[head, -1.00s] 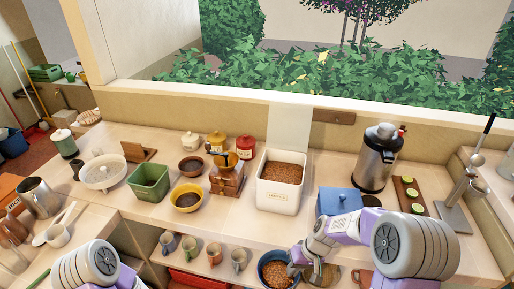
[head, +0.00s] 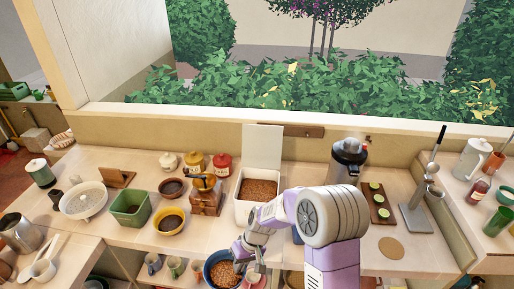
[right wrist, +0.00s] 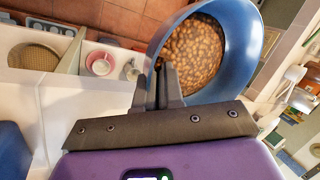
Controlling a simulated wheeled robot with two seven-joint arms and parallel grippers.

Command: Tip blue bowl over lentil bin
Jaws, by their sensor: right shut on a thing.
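The blue bowl (head: 211,262) is at the bottom of the head view, in front of the counter's front edge, with brown lentils in it. My right gripper (head: 243,262) is shut on its rim. In the right wrist view the fingers (right wrist: 165,85) pinch the rim of the bowl (right wrist: 243,55), and the lentils are still inside. The lentil bin (head: 243,212) is white, with its lid up, and holds brown lentils. It stands on the counter beyond the bowl, apart from it. My right forearm covers the counter right of the bin. My left gripper is not in view.
A wooden grinder (head: 206,198) stands just left of the bin, with a yellow bowl (head: 170,221) and a green container (head: 130,209) farther left. A steel dispenser (head: 346,165) stands at the right. Several mugs (head: 175,266) sit on the shelf below the counter.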

